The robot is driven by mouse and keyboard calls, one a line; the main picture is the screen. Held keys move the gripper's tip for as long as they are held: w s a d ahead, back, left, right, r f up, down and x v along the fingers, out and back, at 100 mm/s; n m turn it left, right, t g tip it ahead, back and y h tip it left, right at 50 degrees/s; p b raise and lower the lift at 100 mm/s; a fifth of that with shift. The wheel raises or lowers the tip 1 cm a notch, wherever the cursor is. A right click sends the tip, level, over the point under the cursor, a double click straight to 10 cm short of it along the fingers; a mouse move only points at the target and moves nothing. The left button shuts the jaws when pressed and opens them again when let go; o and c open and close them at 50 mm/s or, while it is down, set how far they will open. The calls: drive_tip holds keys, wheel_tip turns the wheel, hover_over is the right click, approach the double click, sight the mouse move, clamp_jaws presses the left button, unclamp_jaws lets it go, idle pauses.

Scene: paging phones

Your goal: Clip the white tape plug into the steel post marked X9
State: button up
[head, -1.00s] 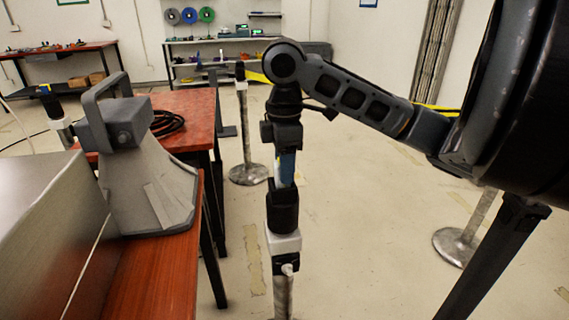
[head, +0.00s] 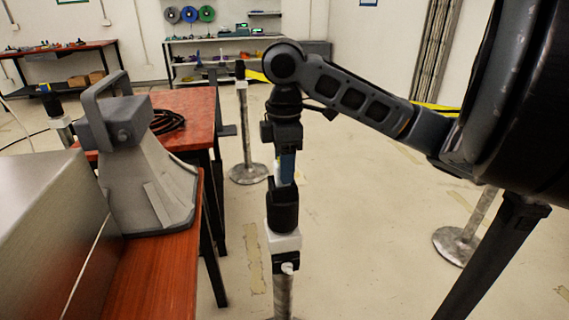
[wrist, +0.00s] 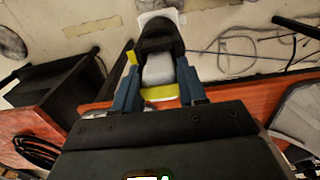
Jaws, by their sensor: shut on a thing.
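My gripper (head: 285,168) points straight down, its blue fingers close above a black post head (head: 283,206). In the wrist view the fingers (wrist: 159,88) are shut on a pale grey-white plug (wrist: 159,70) with a yellow strip (wrist: 160,92) at its near side. The black head (wrist: 158,36) lies just beyond the plug, in line with it. The head stands above a white collar (head: 283,240) on the steel post (head: 284,297). I cannot tell whether plug and head are joined. No X9 mark is readable.
A grey horn loudspeaker (head: 145,180) and a steel box (head: 45,225) stand on the red bench (head: 160,290) at left. Another post (head: 248,172) with yellow tape stands behind, and one more base (head: 457,246) at right. The floor between is clear.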

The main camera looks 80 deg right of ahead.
drive_tip(key=shift+r+p, duration=0.8)
drive_tip(key=shift+p, duration=0.3)
idle(3.1)
drive_tip(key=shift+f+b, duration=0.65)
drive_tip(key=shift+f, duration=0.2)
idle(0.4)
drive_tip(key=o, duration=0.8)
wheel_tip(320, 180, up, 11)
drive_tip(key=p, duration=1)
